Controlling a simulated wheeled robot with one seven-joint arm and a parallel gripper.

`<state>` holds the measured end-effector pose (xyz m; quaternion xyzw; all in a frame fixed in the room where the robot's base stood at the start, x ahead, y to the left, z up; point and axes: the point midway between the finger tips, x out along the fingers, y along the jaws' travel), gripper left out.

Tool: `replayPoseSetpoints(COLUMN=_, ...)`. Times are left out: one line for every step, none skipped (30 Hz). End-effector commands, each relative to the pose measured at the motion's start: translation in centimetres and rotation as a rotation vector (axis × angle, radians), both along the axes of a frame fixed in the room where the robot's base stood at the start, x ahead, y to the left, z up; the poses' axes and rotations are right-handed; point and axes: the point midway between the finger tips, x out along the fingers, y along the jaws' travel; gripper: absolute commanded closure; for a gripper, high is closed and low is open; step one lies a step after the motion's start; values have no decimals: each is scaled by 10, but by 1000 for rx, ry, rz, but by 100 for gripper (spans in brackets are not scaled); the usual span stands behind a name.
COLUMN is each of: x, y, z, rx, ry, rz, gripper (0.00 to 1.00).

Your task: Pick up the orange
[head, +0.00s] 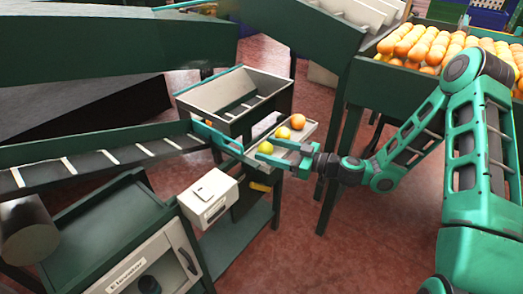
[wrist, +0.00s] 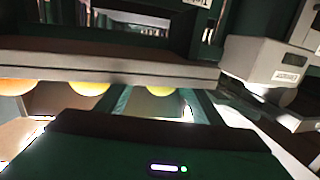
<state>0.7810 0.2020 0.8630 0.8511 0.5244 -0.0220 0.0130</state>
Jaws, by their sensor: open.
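Three fruits lie in a row on a narrow pale tray (head: 309,129) in the head view: an orange one (head: 298,121) at the far end, a yellow one (head: 282,132) in the middle and a yellow-green one (head: 265,147) at the near end. My gripper (head: 268,151) is open, with its fingers at the yellow-green fruit. In the wrist view that fruit (wrist: 160,91) shows between the teal fingers of my gripper (wrist: 160,104). The middle fruit (wrist: 88,88) and the orange one (wrist: 15,87) are to its left. Contact with the fingers cannot be told.
A grey hopper bin (head: 235,92) stands behind the tray. A conveyor (head: 100,155) runs in from the left. A white box (head: 208,197) is close on the near side and also shows in the wrist view (wrist: 270,62). A crate of oranges (head: 440,45) is at the upper right.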

Motion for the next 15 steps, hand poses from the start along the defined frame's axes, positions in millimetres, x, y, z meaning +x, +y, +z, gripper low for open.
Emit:
replayPoseSetpoints(x=3, y=7, z=0, rx=-1, ry=-3, rz=2, gripper=39)
replayPoseSetpoints(x=4, y=9, z=-1, rx=0, ry=-2, rz=1, gripper=39)
replayPoseSetpoints(x=6, y=12, z=0, rx=0, ry=-1, rz=1, gripper=39)
replayPoseSetpoints(x=7, y=14, z=0, rx=1, ry=0, rz=1, gripper=39)
replayPoseSetpoints(x=7, y=15, z=0, rx=1, ry=0, rz=1, gripper=39)
replayPoseSetpoints(x=8, y=16, z=-1, rx=1, ry=0, rz=0, gripper=39)
replayPoseSetpoints(x=8, y=17, z=0, rx=1, ry=0, rz=0, gripper=39)
replayPoseSetpoints(x=9, y=17, z=0, rx=1, ry=0, rz=-1, gripper=39)
replayPoseSetpoints(x=9, y=17, z=-1, rx=1, ry=0, rz=-1, gripper=39)
replayPoseSetpoints(x=9, y=17, z=-1, rx=1, ry=0, rz=-1, gripper=39)
replayPoseSetpoints(x=9, y=17, z=-1, rx=1, ry=0, rz=-1, gripper=39)
replayPoseSetpoints(x=9, y=17, z=-1, rx=1, ry=0, rz=-1, gripper=39)
replayPoseSetpoints(x=9, y=17, z=-1, rx=1, ry=0, rz=-1, gripper=42)
replayPoseSetpoints(x=9, y=17, z=-1, rx=1, ry=0, rz=-1, gripper=49)
replayPoseSetpoints(x=9, y=17, z=-1, rx=1, ry=0, rz=-1, gripper=58)
